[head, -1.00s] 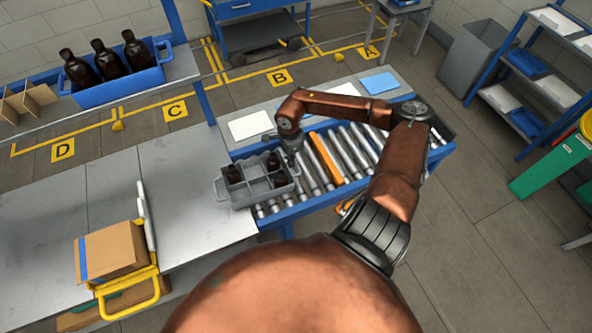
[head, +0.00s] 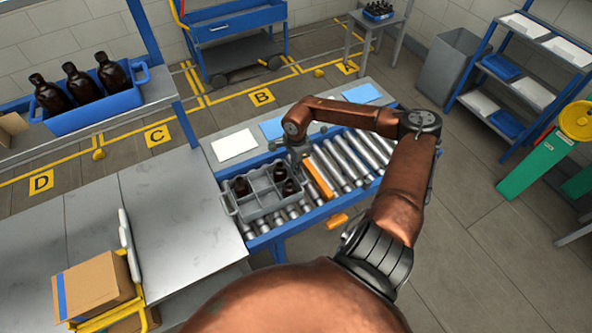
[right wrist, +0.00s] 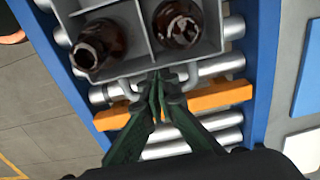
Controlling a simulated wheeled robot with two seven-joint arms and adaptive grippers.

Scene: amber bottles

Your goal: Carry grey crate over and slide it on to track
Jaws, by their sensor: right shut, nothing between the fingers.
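The grey crate (head: 263,207) sits on the left end of the roller track (head: 345,160). It is divided into compartments, and brown bottles (head: 241,186) stand in some of them. My right gripper (head: 299,158) is at the crate's right side. In the right wrist view, the shut fingertips (right wrist: 158,88) are at the crate wall (right wrist: 128,66), between the two ends of its handle (right wrist: 215,68), with nothing between them. Two bottles (right wrist: 178,24) show in the near compartments. Whether the fingertips touch the wall I cannot tell. My left gripper is out of view.
An orange bar (head: 318,176) crosses the rollers just right of the crate, with free rollers beyond. A blue crate of bottles (head: 95,105) stands on the shelf.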

